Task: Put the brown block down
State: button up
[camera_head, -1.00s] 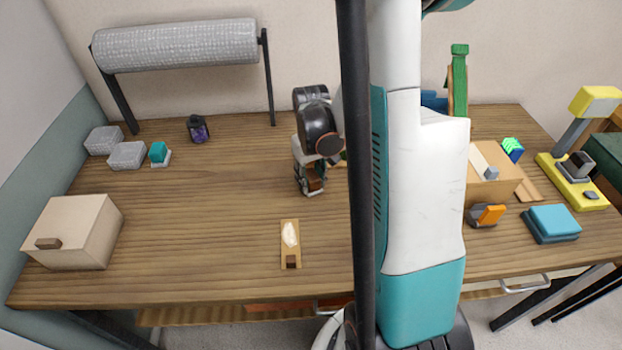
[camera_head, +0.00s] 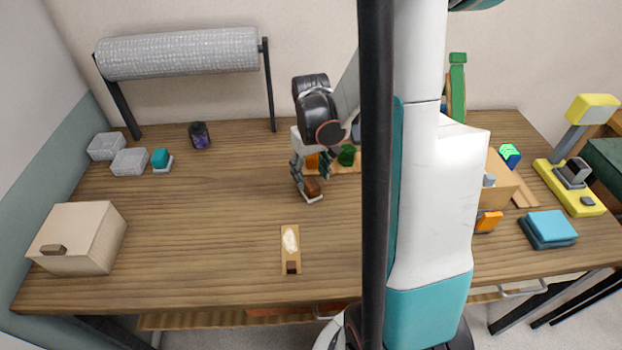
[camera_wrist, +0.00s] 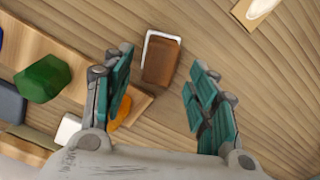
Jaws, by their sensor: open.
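The brown block (camera_head: 312,185) sits on a small white base (camera_head: 313,199) on the wooden table. In the wrist view the brown block (camera_wrist: 162,62) lies between my spread fingers, with a white rim of the base (camera_wrist: 163,33) showing along its far edge. My gripper (camera_head: 308,180) is open just above the block. In the wrist view, gaps show on both sides between the block and the teal finger pads of my gripper (camera_wrist: 161,72). The left finger is nearer to the block.
A wooden board (camera_wrist: 70,65) with a green piece (camera_wrist: 40,79) and an orange piece (camera_wrist: 121,111) lies close to the left finger. A small wooden plate (camera_head: 291,233) with a white patch lies nearer the front. The table left of my gripper is mostly clear.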

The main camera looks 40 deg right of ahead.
aim_at(311, 182)
notch_tip(311, 182, up, 7)
jog(key=p, duration=0.1)
jog(key=shift+p, duration=0.4)
jog(key=shift+r, duration=0.1)
